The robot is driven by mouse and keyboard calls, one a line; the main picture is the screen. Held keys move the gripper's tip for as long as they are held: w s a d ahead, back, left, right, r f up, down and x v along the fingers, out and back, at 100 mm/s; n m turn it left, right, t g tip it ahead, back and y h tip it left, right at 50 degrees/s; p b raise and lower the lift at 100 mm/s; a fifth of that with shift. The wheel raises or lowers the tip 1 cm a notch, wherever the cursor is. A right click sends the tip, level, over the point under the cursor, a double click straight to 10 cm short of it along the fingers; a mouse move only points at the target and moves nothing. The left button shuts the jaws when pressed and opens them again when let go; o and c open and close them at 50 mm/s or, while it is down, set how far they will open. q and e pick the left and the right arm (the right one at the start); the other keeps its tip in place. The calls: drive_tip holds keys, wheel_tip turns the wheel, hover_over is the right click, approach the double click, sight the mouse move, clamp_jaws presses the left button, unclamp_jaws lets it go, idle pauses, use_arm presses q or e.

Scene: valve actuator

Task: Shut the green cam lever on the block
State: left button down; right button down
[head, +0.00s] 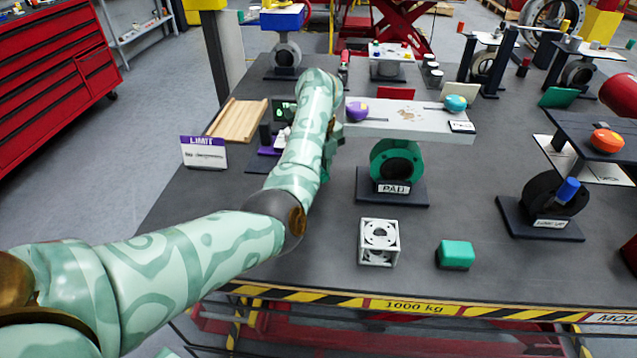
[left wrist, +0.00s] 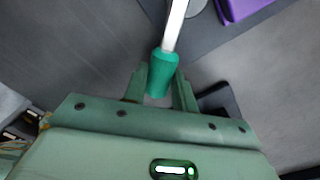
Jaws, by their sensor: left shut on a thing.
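The cam lever's green handle (left wrist: 162,70) sits between the fingers of my left gripper (left wrist: 158,88) in the left wrist view, and the gripper is shut on it. A pale metal rod (left wrist: 175,25) runs from the handle up out of the frame. The block that carries the lever is not clearly visible there. In the head view my left arm reaches to the left part of the table, and its forearm hides most of the gripper and the lever. My right gripper is not in view.
A LIMIT sign (head: 204,153) and a wooden tray (head: 237,119) stand to the left. A white cube frame (head: 379,242) and a green block (head: 455,255) lie near the front edge.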

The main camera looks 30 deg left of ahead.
use_arm(q)
drive_tip(key=shift+w+d+f+n+b, duration=0.15)
drive_tip(key=shift+w+n+b, duration=0.25)
drive_tip(key=shift+n+b, duration=0.1)
drive_tip(key=shift+w+d+n+b, duration=0.1)
drive_tip(key=shift+w+n+b, duration=0.25)
drive_tip(key=shift+n+b, duration=0.15)
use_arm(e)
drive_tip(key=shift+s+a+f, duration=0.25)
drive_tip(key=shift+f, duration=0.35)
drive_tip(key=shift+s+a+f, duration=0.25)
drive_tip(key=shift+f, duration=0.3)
use_arm(q)
drive_tip(key=shift+r, duration=0.2)
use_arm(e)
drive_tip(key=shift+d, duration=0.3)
use_arm(q)
drive_tip(key=c, duration=1.1)
unclamp_jaws()
